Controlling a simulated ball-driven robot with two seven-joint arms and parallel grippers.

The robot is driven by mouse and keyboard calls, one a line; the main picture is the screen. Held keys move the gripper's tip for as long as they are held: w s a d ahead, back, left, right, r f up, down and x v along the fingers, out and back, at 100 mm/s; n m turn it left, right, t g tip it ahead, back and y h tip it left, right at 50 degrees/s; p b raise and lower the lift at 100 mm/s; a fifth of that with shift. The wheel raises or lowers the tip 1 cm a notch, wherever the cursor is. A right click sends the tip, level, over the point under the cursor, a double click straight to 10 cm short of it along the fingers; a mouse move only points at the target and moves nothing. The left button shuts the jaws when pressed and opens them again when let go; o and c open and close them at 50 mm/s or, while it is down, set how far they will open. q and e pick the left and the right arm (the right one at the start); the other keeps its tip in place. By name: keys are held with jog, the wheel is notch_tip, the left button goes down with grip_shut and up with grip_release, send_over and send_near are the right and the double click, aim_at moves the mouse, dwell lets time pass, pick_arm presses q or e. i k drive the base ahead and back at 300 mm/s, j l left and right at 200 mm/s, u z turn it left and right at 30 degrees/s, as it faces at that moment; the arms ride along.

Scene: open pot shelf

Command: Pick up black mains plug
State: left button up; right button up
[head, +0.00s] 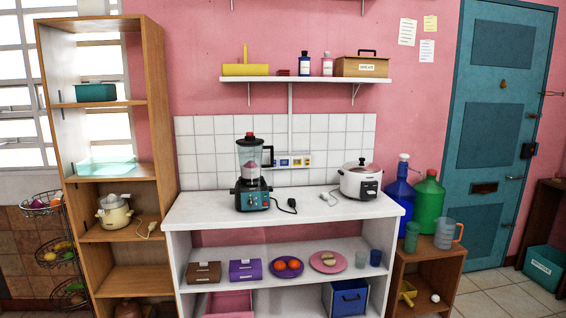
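A small black mains plug (291,203) lies on the white counter top (215,212), just right of the blender (251,178). A dark cord lies between the plug and the blender's base. A white plug (325,196) with a pale cord lies further right, beside the white rice cooker (361,183). A multi-socket strip (292,161) is on the tiled wall behind. Neither of my grippers shows in the head view.
The counter front is clear. A tall open wooden shelf (158,120) stands at left, holding a cream cooker (114,212). Plates, boxes and cups sit on the shelf below the counter. Large blue (398,190) and green (428,203) bottles stand at right.

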aim_at(291, 202)
jog(key=i+l, duration=0.1)
jog(key=i, duration=0.55)
jog(key=i+l+u, duration=0.1)
jog(key=i, duration=0.55)
jog(key=i+l+u, duration=0.1)
jog(key=i, duration=0.5)
